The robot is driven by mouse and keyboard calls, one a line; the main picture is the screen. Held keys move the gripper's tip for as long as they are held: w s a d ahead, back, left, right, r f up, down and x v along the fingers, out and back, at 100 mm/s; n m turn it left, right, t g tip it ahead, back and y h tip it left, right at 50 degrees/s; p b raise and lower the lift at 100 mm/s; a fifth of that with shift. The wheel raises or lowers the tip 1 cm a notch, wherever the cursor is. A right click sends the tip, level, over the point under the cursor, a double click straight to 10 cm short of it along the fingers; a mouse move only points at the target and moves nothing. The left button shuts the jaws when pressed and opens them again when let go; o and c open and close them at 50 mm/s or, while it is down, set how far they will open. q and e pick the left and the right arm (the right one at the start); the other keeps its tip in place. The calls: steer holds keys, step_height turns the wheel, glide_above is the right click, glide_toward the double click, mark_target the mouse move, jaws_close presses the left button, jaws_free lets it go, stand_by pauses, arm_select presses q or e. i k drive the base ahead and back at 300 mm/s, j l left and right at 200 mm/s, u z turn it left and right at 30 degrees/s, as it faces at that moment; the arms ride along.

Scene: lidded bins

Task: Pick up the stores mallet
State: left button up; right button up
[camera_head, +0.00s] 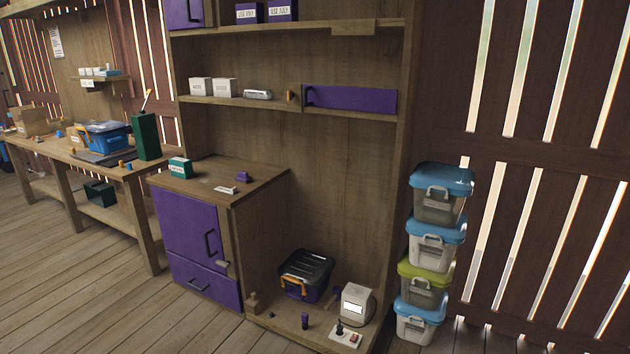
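I cannot pick out the stores mallet for certain. A small wooden piece (253,303) stands at the front left of the shelving unit's floor, too small to identify. A thin pale and orange handle-like item (147,100) sticks up from a tall dark green box (146,136) on the left workbench; what it belongs to is hidden. Neither of my grippers is in view.
A wooden shelving unit (325,200) with a purple cupboard (187,228) stands in the middle. A black-lidded bin (305,274) sits on its floor. Stacked lidded bins (436,235) stand to the right. The workbench (125,168) is at left; the plank floor (90,280) in front is clear.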

mark_target(337, 290)
steer(key=i+u, duration=0.35)
steer(key=i, duration=0.45)
steer(key=i+l+u, duration=0.15)
steer(key=i+u, duration=0.25)
steer(key=i, duration=0.4)
